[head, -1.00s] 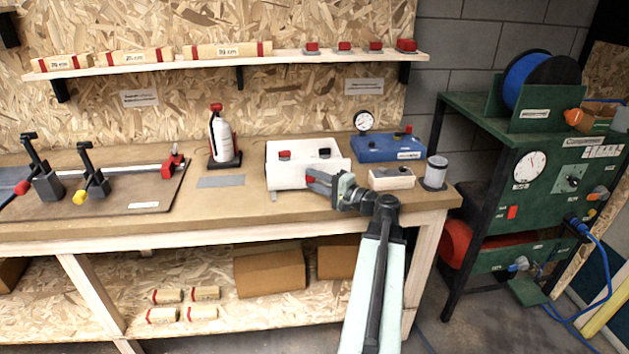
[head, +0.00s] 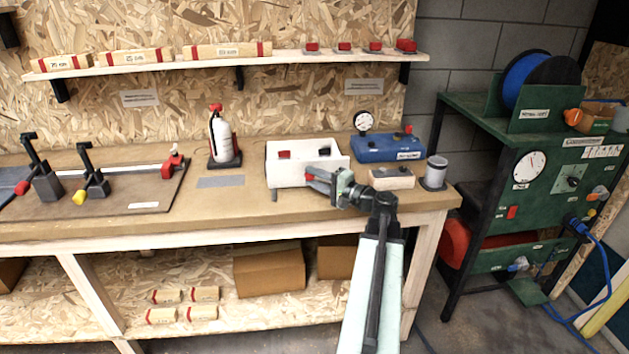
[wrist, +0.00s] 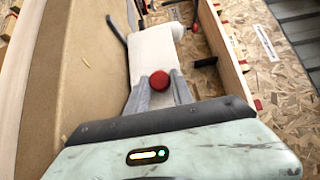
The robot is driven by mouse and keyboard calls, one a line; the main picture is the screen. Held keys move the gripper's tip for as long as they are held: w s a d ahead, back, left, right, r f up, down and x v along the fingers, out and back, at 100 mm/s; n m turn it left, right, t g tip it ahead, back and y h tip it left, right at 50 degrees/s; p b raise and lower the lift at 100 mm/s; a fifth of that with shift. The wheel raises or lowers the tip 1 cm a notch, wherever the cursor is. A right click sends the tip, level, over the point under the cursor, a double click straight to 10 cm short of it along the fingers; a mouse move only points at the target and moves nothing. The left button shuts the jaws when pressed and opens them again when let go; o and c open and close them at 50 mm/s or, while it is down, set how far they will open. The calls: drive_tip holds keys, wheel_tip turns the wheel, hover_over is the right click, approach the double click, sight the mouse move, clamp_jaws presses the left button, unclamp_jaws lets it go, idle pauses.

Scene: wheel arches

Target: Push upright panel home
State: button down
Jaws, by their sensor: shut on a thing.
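My gripper (head: 312,178) is at the front right of this box. Its fingers are around a small red knob (wrist: 159,80), which shows between the fingertips in the wrist view. In the head view, the fingers partly hide that red knob. The white surface (wrist: 150,52) lies just beyond the fingers in the wrist view. I cannot tell for certain which part is the upright panel, or whether the red knob belongs to it.
A blue box (head: 388,149) with a gauge stands behind right. A small pale block (head: 392,179) and a grey cup (head: 436,172) are right of my gripper. A white bottle (head: 222,140) and clamps (head: 93,180) are left. The bench front (head: 180,215) is clear.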

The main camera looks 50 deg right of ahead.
drive_tip(key=shift+w+d, duration=1.15)
drive_tip(key=shift+w, duration=0.1)
drive_tip(key=shift+r, duration=0.1)
drive_tip(key=c, duration=1.1)
unclamp_jaws()
drive_tip(key=shift+w, duration=0.1)
drive_tip(key=s, duration=0.8)
drive_tip(key=shift+d, duration=0.3)
